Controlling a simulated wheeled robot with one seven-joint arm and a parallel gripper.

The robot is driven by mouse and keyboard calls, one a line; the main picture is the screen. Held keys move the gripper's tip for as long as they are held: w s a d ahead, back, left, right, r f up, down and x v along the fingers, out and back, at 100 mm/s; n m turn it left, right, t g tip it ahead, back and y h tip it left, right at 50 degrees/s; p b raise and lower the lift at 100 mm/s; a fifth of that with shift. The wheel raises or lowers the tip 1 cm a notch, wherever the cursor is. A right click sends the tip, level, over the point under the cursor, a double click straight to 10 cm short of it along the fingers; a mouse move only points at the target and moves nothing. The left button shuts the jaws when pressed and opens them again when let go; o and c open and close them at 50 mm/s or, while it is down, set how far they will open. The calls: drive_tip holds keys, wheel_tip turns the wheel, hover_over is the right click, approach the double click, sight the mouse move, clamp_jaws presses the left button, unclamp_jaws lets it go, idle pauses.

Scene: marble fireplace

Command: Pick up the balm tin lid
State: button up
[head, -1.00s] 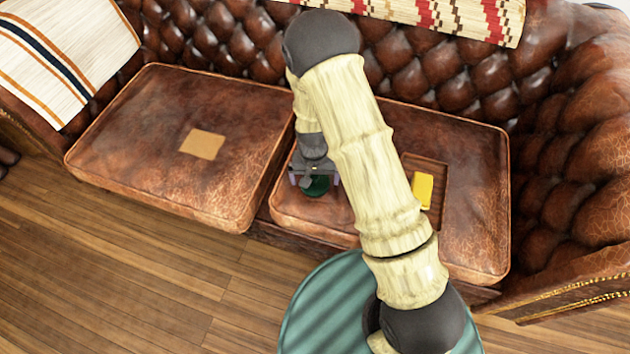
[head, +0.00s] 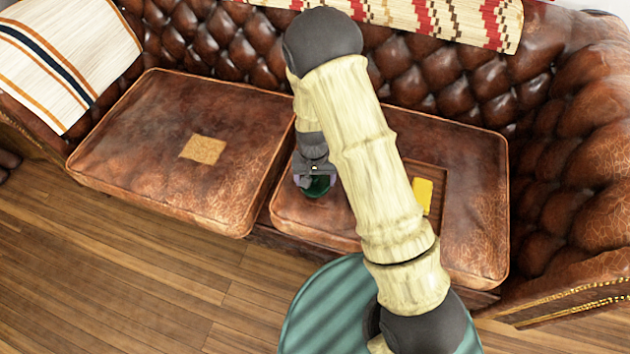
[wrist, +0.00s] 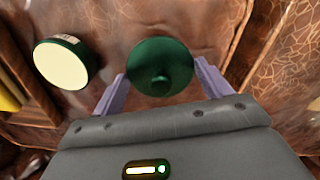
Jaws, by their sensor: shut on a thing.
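The balm tin lid (head: 319,187) is a dark green disc on the right seat cushion, near that cushion's left edge. In the wrist view the lid (wrist: 160,62) shows a small round knob and sits between the two pale purple fingers. My gripper (wrist: 159,72) is shut on the lid, with a finger at each side. In the head view my gripper (head: 314,178) points down at the cushion. The open balm tin (wrist: 62,64), green with a cream filling and a label on its side, stands left of the lid in the wrist view. My arm hides it in the head view.
A yellow block (head: 422,195) lies in a wooden tray (head: 440,182) on the right cushion. A tan square patch (head: 203,149) is on the left cushion (head: 130,150), which is otherwise clear. The tufted sofa back (head: 215,40) rises behind.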

sight(315, 178)
wheel_tip(315, 178, up, 8)
drive_tip(key=shift+f+p, duration=0.2)
drive_tip(key=shift+p, duration=0.75)
drive_tip(key=w+d+r, duration=0.1)
drive_tip(key=w+d, duration=0.3)
drive_tip(key=d, duration=0.9)
drive_tip(key=shift+w+d+r, duration=0.15)
drive_tip(key=shift+d+r, duration=0.1)
drive_tip(key=shift+d, duration=0.05)
